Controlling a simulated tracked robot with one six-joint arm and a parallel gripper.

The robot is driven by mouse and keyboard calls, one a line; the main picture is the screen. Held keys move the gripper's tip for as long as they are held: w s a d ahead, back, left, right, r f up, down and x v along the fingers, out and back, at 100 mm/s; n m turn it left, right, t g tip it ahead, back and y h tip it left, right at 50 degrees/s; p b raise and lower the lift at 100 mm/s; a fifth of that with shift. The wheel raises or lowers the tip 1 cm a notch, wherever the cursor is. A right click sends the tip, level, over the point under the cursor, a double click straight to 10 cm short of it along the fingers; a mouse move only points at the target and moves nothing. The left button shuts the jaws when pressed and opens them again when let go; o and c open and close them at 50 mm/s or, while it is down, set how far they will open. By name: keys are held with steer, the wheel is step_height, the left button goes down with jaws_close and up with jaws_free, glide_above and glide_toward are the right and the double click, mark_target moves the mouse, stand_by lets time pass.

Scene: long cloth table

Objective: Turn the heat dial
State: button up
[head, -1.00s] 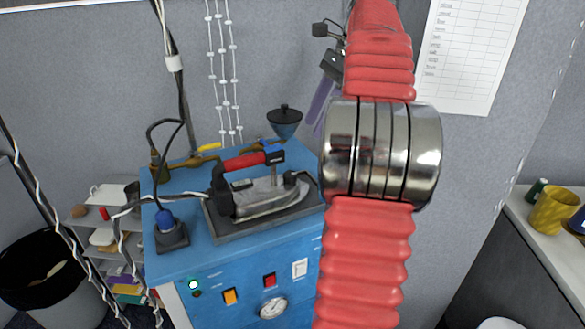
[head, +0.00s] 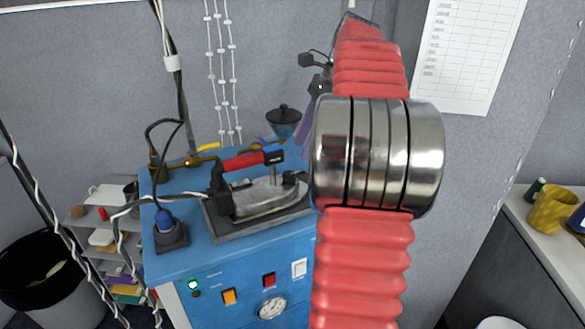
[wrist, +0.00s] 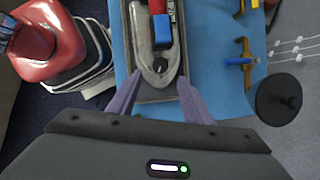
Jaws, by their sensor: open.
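The iron (head: 262,197), with a grey metal body and red handle (head: 245,160), rests on a dark plate on the blue station. In the wrist view, the iron (wrist: 141,42) shows from above with a small black knob (wrist: 159,66) near its tip, which looks like the heat dial. My gripper (wrist: 160,78) is open and empty, its purple fingers on either side of the iron's tip, apart from the knob. How high they are above it is unclear. In the head view, my arm hides most of the gripper; a purple finger shows beside the funnel.
The blue station (head: 190,262) has buttons and a round gauge (head: 272,307) on its front. A grey wall is behind.

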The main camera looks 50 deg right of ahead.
mark_target(290, 173)
steer(key=x, duration=0.7)
steer(key=shift+a+f, duration=0.15)
steer(key=shift+f, duration=0.15)
steer(key=c, duration=1.1)
steer(key=shift+o, duration=0.2)
steer(key=shift+w+n+g+y, duration=0.2)
steer(key=shift+n+g, duration=0.25)
steer(key=shift+n, duration=0.75)
steer(key=shift+w+n+g+y, duration=0.15)
steer(key=shift+n+g, duration=0.3)
steer(key=shift+n, duration=0.75)
steer(key=shift+s, duration=0.1)
steer(key=o, duration=1.1)
steer(key=shift+c, duration=0.2)
steer(key=shift+r, duration=0.1)
steer(key=w+v, duration=0.1)
steer(key=v, duration=1)
steer(key=shift+s+d+r, duration=0.25)
steer(key=shift+s+d, duration=0.05)
steer(key=shift+s, duration=0.2)
